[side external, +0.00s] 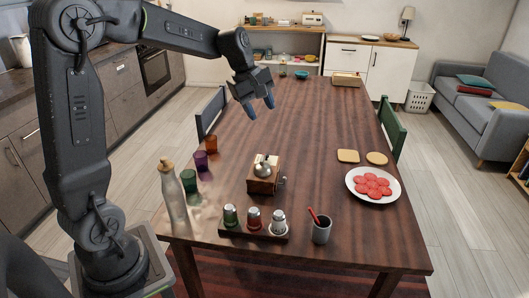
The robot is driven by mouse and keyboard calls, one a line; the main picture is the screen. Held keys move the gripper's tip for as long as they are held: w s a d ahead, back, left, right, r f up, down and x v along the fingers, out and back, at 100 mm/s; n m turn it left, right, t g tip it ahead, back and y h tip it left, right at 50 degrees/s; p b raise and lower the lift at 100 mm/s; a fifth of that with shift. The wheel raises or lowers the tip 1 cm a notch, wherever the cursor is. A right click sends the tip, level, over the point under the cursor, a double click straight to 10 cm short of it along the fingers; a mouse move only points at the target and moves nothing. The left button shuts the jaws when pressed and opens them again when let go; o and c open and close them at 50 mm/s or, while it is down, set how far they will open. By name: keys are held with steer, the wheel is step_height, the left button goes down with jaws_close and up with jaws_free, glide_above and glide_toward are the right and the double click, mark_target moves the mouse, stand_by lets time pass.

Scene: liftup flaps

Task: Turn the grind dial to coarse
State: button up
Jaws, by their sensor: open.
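A small wooden grinder (262,184) with a metal dome on top stands near the middle of the table's front half. A small dark round part (281,181) sticks out at its right side; I cannot tell whether it is the grind dial or a crank. No dial marks are readable at this size.
A dark rack (240,234) with several shakers and a grey cup (321,231) stand in front of the grinder. A bottle (174,200) and coloured cups (189,181) stand left. A plate of red slices (355,193) lies right. The table's middle (310,120) is clear.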

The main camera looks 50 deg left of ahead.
steer(key=w+a+f+n+h, duration=0.1)
steer(key=w+a+f+n, duration=0.3)
steer(key=a+f+n, duration=0.4)
steer(key=w+a+f+n, duration=0.4)
steer(key=a+f, duration=0.2)
steer(key=a, duration=0.3)
steer(key=x, duration=1.3)
steer(key=shift+s+d, duration=0.15)
steer(key=shift+s, duration=0.05)
jaws_close()
